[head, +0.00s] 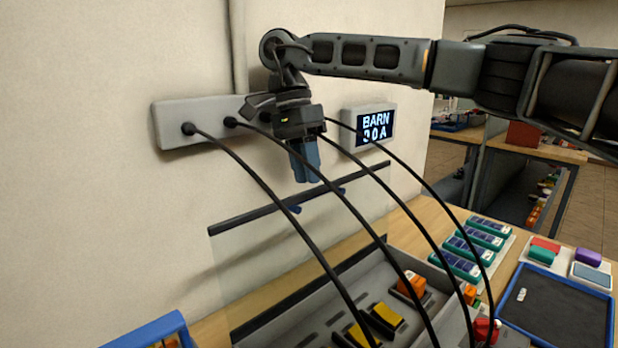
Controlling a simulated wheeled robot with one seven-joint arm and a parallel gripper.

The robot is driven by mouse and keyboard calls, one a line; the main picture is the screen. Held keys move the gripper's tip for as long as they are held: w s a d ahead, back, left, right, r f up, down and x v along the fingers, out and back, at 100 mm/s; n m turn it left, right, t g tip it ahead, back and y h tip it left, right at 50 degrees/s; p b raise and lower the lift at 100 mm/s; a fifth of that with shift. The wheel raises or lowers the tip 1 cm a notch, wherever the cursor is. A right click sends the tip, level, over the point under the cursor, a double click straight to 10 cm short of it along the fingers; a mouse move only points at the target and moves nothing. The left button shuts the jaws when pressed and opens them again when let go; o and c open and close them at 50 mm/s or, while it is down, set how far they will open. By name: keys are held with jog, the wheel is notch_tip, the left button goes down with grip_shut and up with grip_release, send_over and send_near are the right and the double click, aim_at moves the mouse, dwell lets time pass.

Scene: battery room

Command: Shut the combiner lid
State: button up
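The combiner box (283,318) is a grey open tray on the bench at the bottom of the head view, with yellow and orange switches inside. Its clear lid (262,252) stands raised at the back of the box. The lid has a dark bar (250,219) along its top edge and small blue pieces on that edge. My gripper (305,178) points down with blue fingers that look closed together, with nothing seen between them. The fingertips are just above the lid's top bar in the picture; I cannot tell whether they are in front of it or behind it.
A display (374,128) reads "BARN 30A". Green modules (470,246) and a dark blue-rimmed tray (558,308) lie to the right. A blue frame (150,332) stands at lower left.

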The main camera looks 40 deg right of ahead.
jog(key=shift+x, duration=1.3)
jog(key=shift+c, duration=0.4)
grip_shut()
